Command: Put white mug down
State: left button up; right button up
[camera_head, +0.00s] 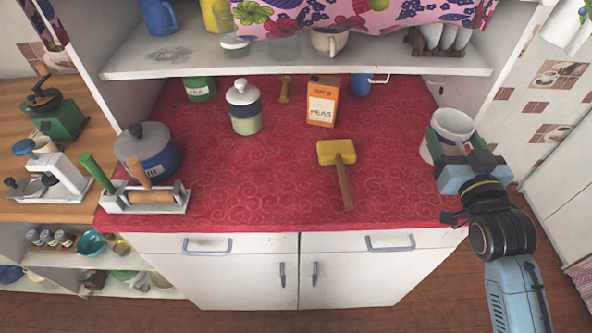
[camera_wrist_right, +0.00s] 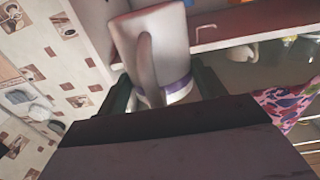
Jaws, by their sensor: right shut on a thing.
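The white mug (camera_head: 452,125) is at the right end of the red oilcloth counter (camera_head: 265,190), beside the cabinet's right side wall. My right gripper (camera_head: 452,146) is shut on the mug, its dark green fingers on either side of it. In the right wrist view, the mug (camera_wrist_right: 150,40) stands between the fingers with its handle facing the camera. A purple band shows near its end. I cannot tell whether the mug's base touches the oilcloth. My left gripper is not in view.
A yellow mallet (camera_head: 337,152) lies left of the mug. An orange box (camera_head: 322,101) and a lidded canister (camera_head: 244,108) stand behind. A blue pot (camera_head: 147,152) and a utensil rack (camera_head: 146,200) are at left. A shelf (camera_head: 290,62) overhangs the back. The counter's centre is clear.

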jog(key=shift+w+d+r, duration=0.45)
jog(key=shift+d+r, duration=0.15)
jog(key=shift+r, duration=0.2)
notch_tip(320, 180, down, 10)
jog(key=shift+f+b, duration=0.1)
jog(key=shift+b, duration=0.55)
jog(key=shift+f, duration=0.2)
jog(key=o, duration=1.2)
jog(key=shift+r, duration=0.1)
jog(key=s, duration=0.8)
jog(key=s+d, duration=0.1)
jog(key=s, duration=0.3)
